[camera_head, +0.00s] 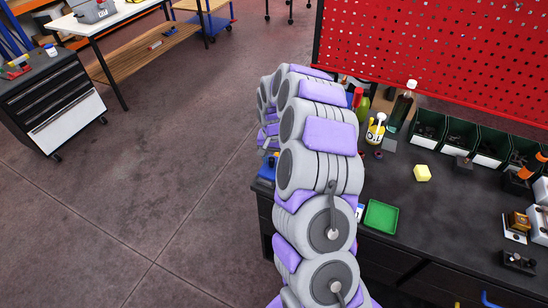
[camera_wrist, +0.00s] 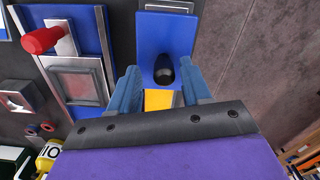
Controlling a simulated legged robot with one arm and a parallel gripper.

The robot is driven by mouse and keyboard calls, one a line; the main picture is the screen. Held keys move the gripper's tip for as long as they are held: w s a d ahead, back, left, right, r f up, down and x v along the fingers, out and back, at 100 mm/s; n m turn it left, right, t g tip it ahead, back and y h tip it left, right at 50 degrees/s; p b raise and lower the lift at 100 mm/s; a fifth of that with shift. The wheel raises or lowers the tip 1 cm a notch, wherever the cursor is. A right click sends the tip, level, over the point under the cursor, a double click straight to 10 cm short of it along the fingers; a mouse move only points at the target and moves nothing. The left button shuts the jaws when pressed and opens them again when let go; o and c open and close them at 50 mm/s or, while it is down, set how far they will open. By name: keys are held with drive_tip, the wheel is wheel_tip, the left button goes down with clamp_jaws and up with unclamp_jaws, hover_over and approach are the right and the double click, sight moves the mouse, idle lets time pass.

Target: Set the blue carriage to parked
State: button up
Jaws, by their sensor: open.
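In the wrist view my gripper (camera_wrist: 159,78) is open, with its two blue-grey fingers apart. Between and beyond the fingers is a blue plate (camera_wrist: 166,32) with a round black knob (camera_wrist: 163,70) standing on it. A yellow patch (camera_wrist: 158,99) shows between the fingers, nearer the palm. I cannot tell whether the fingers touch the plate. Which blue part is the carriage is not clear; another blue panel (camera_wrist: 75,30) with a red handle (camera_wrist: 42,39) is to the left. In the head view my arm hides my gripper, and a bit of blue (camera_head: 267,167) shows at the bench's left edge.
A red pegboard (camera_head: 430,45) stands behind. Open floor (camera_head: 170,200) lies to the left.

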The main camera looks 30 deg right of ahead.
drive_tip(key=shift+a+r, duration=0.1)
drive_tip(key=shift+a, duration=0.75)
drive_tip(key=shift+c, duration=1.5)
drive_tip(key=shift+d, duration=0.75)
drive_tip(key=c, duration=0.4)
clamp_jaws()
drive_tip(key=shift+a, duration=0.35)
